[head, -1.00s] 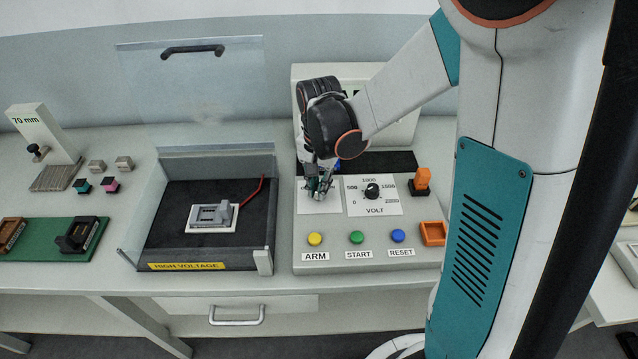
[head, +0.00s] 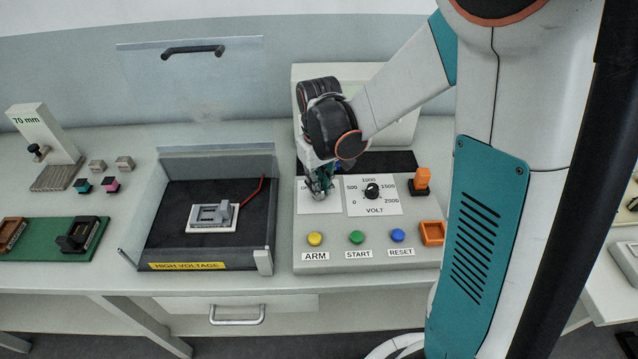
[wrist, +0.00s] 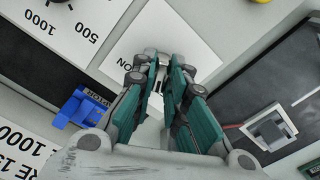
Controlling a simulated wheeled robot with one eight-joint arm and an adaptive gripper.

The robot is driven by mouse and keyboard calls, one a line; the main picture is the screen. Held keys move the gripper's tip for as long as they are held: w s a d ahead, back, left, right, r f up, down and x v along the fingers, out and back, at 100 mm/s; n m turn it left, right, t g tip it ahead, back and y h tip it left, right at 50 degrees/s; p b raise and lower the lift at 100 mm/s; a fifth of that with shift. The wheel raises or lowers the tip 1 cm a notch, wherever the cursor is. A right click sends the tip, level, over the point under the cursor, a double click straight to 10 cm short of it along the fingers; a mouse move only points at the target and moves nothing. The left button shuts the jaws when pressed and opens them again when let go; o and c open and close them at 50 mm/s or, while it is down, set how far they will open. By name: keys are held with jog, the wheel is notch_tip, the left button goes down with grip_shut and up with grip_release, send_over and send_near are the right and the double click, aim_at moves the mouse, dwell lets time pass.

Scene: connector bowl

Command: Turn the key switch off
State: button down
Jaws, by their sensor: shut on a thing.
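My gripper (head: 320,190) points down at the white key switch plate (head: 306,204) on the grey control panel (head: 345,228), left of the volt dial. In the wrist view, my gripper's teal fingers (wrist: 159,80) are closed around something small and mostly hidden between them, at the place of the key. The plate (wrist: 178,32) shows there too, with "ON" printed beside the left finger. The key itself and the way it points are hidden by the fingers.
The volt dial (head: 372,191) sits close right of my gripper. Yellow (head: 315,239), green (head: 357,237) and blue (head: 398,236) buttons line the panel's front. An orange part (head: 422,178) stands at right. The high voltage box (head: 262,262) is at left, its clear lid raised.

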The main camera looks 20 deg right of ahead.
jog(key=shift+n, duration=1.5)
jog(key=c, duration=1.6)
grip_release()
notch_tip(320, 180, up, 12)
jog(key=shift+s+r, duration=0.1)
